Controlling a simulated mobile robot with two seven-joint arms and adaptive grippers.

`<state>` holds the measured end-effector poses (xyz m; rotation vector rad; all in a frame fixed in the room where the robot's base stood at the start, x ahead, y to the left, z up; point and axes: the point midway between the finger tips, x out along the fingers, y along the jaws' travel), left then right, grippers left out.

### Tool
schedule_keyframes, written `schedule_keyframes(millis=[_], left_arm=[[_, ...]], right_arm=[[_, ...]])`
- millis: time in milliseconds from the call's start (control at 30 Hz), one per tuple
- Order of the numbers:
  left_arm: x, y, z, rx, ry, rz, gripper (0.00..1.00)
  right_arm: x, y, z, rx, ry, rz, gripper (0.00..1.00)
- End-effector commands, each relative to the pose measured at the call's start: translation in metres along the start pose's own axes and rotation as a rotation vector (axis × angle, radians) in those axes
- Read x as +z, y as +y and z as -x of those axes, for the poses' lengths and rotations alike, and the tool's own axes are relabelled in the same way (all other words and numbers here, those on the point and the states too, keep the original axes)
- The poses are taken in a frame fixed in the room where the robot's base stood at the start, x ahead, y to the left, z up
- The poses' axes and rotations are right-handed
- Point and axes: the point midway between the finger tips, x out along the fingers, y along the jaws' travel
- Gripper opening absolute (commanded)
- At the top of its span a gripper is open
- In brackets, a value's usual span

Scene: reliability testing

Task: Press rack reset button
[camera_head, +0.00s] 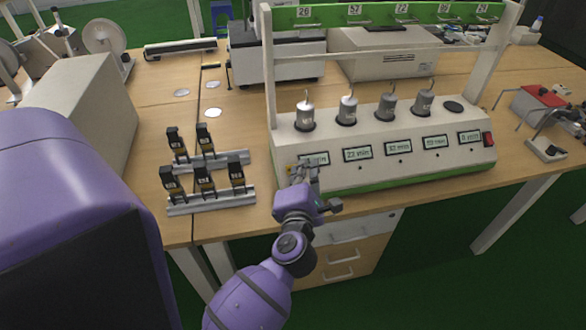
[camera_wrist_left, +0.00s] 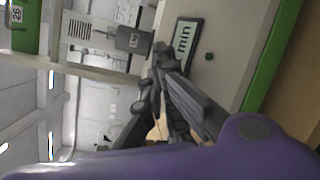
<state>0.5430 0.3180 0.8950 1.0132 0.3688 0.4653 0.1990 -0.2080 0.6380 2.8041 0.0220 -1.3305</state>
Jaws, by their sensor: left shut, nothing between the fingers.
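The white rack (camera_head: 345,185) with a green front strip stands on the bench in the head view. Its sloped panel has several displays, with small dark buttons such as one (camera_head: 360,168) below them. The leftmost display (camera_head: 318,158) is partly covered by my left gripper (camera_head: 303,170), which is at the panel's left end, fingers together and empty. In the left wrist view, the shut fingers (camera_wrist_left: 162,56) lie beside a display (camera_wrist_left: 184,42) reading "min"; a small dark button (camera_wrist_left: 209,56) shows apart from the fingertips. Whether the fingers touch the panel cannot be told. My right gripper is not in view.
Several metal cylinders, one at the left (camera_head: 306,112), stand on the rack's top, under a frame with numbered green plates (camera_head: 355,14). A red switch (camera_head: 488,139) is at its right end. Rails with black-and-yellow modules (camera_head: 205,178) lie left of the gripper.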

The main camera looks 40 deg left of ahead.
Motion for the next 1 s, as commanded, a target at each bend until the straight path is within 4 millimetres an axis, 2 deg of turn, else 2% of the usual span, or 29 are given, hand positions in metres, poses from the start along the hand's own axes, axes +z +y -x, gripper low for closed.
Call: schedule_keyframes(millis=[1000], left_arm=[[-0.0042, -0.0038, -0.0055, 0.0, 0.001, 0.0, 0.0]], right_arm=[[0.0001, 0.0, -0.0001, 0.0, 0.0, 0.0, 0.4]])
